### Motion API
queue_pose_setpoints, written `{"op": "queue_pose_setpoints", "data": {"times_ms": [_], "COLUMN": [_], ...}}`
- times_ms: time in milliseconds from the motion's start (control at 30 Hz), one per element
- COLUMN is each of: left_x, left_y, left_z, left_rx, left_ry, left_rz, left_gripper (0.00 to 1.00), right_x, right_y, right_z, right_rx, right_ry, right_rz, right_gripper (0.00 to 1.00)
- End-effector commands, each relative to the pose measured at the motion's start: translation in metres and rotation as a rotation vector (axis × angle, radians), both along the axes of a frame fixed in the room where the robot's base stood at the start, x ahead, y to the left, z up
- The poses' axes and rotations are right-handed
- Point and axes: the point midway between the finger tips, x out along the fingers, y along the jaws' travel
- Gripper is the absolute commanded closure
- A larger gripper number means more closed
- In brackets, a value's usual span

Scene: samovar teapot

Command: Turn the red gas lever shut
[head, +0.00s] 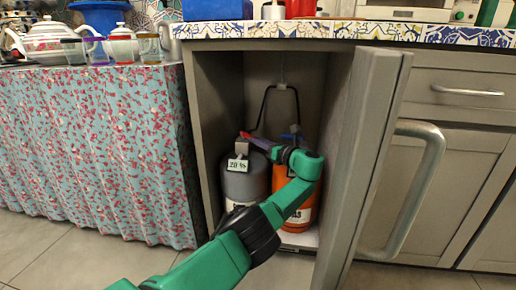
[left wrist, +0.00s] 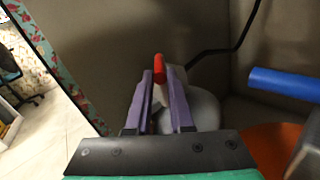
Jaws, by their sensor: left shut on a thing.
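The red gas lever (head: 245,134) sits on top of the grey gas cylinder (head: 245,184) inside the open cabinet. In the left wrist view the red lever (left wrist: 159,64) stands up between the two purple fingers. My left gripper (head: 254,141) reaches into the cabinet from the front and is shut on the lever; the left wrist view shows the fingers (left wrist: 160,80) on either side of it. The lower part of the lever and the valve are partly hidden by the fingers. My right gripper is not in view.
An orange cylinder (head: 305,205) with a blue lever (left wrist: 285,84) stands right of the grey one. A black hose (head: 266,104) runs up the back wall. A "20 %" tag (head: 237,165) hangs on the grey cylinder. The open cabinet door (head: 362,150) stands close right of my arm.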

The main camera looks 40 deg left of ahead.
Motion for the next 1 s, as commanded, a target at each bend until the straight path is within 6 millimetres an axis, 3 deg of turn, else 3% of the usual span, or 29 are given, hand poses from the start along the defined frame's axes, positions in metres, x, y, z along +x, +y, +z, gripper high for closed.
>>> {"op": "queue_pose_setpoints", "data": {"times_ms": [333,367,433,867,1000], "left_x": [-0.001,-0.001,-0.001,-0.001,-0.001], "left_y": [0.000,0.000,0.000,0.000,0.001], "left_z": [-0.001,-0.001,-0.001,0.000,0.002], "left_rx": [-0.003,-0.003,-0.003,-0.001,-0.001], "left_ry": [0.001,0.001,0.001,0.001,0.003], "left_rz": [0.006,0.006,0.006,0.004,-0.009], "left_gripper": [1.00,0.76,0.50,0.50,0.50], "right_x": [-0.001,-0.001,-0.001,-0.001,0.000], "right_y": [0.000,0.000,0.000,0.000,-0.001], "right_z": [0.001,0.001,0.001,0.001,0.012], "right_rx": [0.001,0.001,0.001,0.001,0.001], "right_ry": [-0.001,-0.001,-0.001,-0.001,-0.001], "right_rz": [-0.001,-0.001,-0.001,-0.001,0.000], "right_gripper": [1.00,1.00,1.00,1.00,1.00]}}
